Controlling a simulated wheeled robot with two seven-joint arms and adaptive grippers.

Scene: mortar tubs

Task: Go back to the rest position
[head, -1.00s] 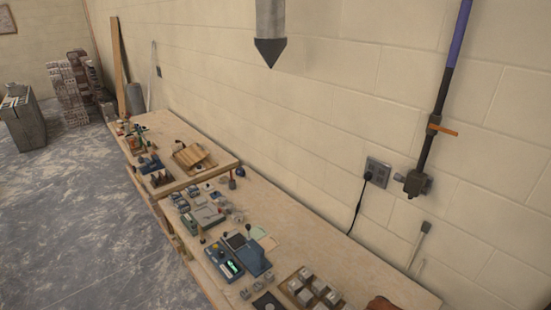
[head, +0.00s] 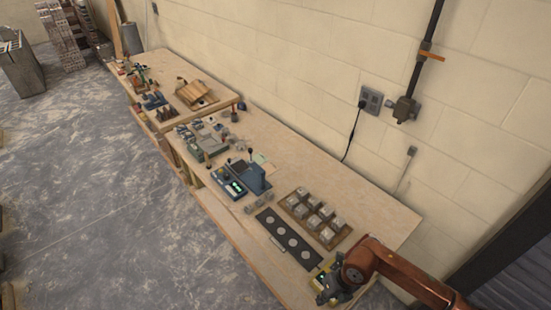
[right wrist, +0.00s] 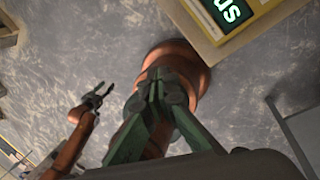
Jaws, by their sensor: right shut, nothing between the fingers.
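My right arm comes into the head view from the lower right, with its dark gripper (head: 328,287) over the near end of the bench (head: 375,200). In the right wrist view the green fingers of my right gripper (right wrist: 158,82) are together, with nothing between them. They point toward a copper-coloured part of my own body. My left gripper (right wrist: 98,92) shows at the left of the right wrist view, small, with its dark fingers apart and empty, over the floor. It is not in the head view.
A wooden tray of pale blocks (head: 295,199) and a dark strip with round spots (head: 265,217) lie near my right gripper. A yellow-edged display box (right wrist: 262,22) is at the wrist view's upper right. A blue-grey device (head: 253,178) stands further along. The floor (head: 100,200) left is clear.

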